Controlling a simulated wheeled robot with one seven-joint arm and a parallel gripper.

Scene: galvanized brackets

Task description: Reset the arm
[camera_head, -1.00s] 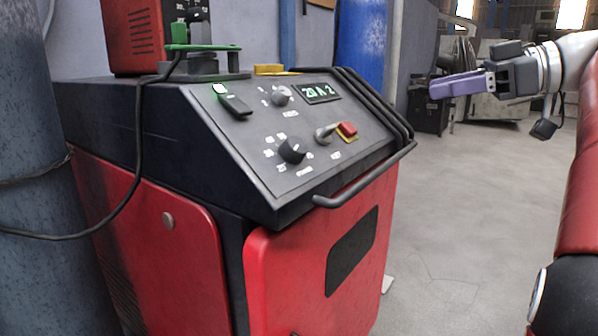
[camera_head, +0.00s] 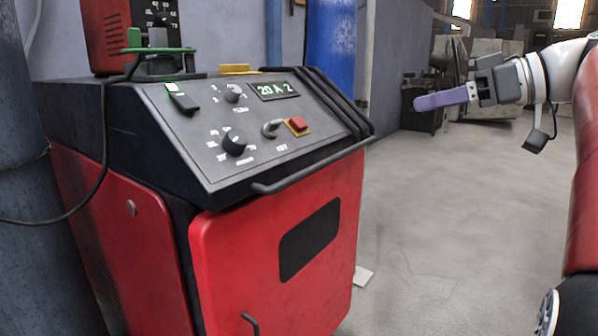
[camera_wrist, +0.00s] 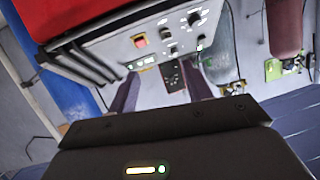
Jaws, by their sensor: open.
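My gripper (camera_head: 443,99) is at the right in the head view, raised in free air and pointing left, with purple fingers. In the wrist view my gripper (camera_wrist: 160,95) shows two dark purple fingers set apart, with nothing held between them. A red and black machine (camera_head: 255,240) stands to the left of it, with open space between. The machine's sloped control panel (camera_head: 205,150) has knobs, a red switch (camera_head: 297,124) and a display (camera_head: 278,90) that reads about "20 A 2". The panel appears upside down in the wrist view (camera_wrist: 120,40).
A black bar handle (camera_head: 315,168) juts from the machine's front edge. A blue cylinder (camera_head: 331,45) stands behind it, and a dark cable hangs at the left. A red box (camera_head: 105,35) sits on top. Grey floor (camera_head: 440,200) at the right is clear.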

